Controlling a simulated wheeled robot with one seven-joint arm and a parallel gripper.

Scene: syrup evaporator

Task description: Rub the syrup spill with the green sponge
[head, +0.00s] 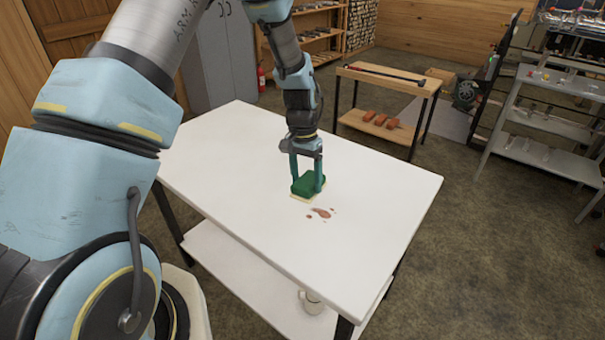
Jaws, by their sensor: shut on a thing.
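The green sponge (306,184), with a pale underside, is at the middle of the white table (390,195). My gripper (307,178) points down and is shut on the sponge, one finger on each side. The sponge is at or very close to the tabletop; I cannot tell whether it touches. The reddish-brown syrup spill (321,212) lies on the table just in front and to the right of the sponge, with several small spots around it. The sponge appears beside the main blotch. Any spill under the sponge is hidden.
The rest of the white tabletop is bare. A light mug (311,302) stands on the lower shelf. A wooden bench (388,80) with several orange-brown blocks on its shelf stands behind, a grey rack (550,125) at the right, and a grey cabinet (220,60) at the back.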

